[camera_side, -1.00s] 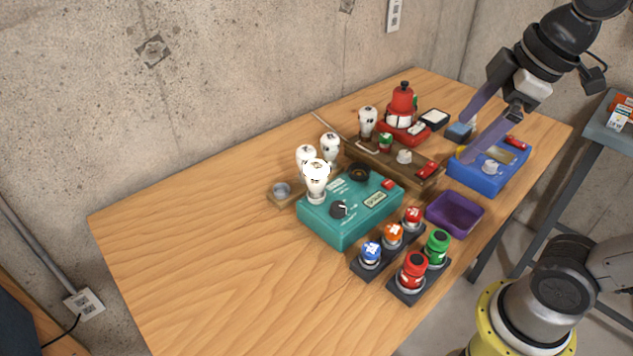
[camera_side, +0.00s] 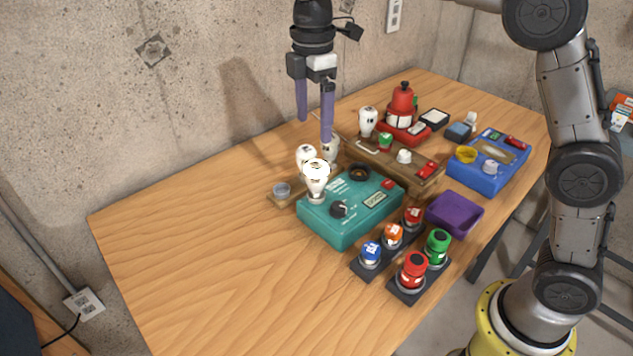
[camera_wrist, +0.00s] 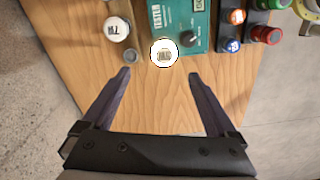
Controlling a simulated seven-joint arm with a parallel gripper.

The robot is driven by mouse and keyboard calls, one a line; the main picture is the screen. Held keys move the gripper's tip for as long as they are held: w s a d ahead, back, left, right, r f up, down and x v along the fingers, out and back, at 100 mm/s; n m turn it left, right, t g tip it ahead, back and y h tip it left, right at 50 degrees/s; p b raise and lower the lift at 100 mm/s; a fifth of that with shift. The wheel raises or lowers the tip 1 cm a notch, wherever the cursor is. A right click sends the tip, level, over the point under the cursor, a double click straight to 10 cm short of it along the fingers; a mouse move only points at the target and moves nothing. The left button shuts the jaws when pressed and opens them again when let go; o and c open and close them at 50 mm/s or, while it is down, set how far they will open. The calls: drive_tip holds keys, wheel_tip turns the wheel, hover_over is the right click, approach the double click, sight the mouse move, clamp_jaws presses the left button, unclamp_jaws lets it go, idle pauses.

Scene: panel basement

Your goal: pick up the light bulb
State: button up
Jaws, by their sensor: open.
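Several white light bulbs stand upright in the side view. A bright one (camera_side: 316,180) is on the near left corner of the teal tester box (camera_side: 345,224). Another bulb (camera_side: 306,155) stands just behind it on a small wooden stand. My gripper (camera_side: 314,130) is open and empty, fingers down, above the group of bulbs. In the wrist view, the bright bulb (camera_wrist: 164,53) lies just beyond the gap between my fingertips (camera_wrist: 159,74), with a second bulb (camera_wrist: 115,29) to its left.
The wooden stand has a small grey socket (camera_side: 282,189). Coloured buttons (camera_side: 371,252) on dark bases, a purple tray (camera_side: 468,230), a blue box (camera_side: 473,178) and a red device (camera_side: 402,122) stand rightward. The table's left part (camera_side: 180,260) is clear.

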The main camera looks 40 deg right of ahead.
sight(317, 164)
wheel_tip(317, 164, down, 7)
drive_tip(key=shift+s+f, duration=0.1)
drive_tip(key=shift+f, duration=0.1)
drive_tip(key=shift+s+d+f, duration=0.1)
drive_tip(key=shift+s+f, duration=0.1)
drive_tip(key=shift+f, duration=1.15)
drive_tip(key=shift+s+f, duration=0.15)
drive_tip(key=shift+f, duration=1.2)
clamp_jaws()
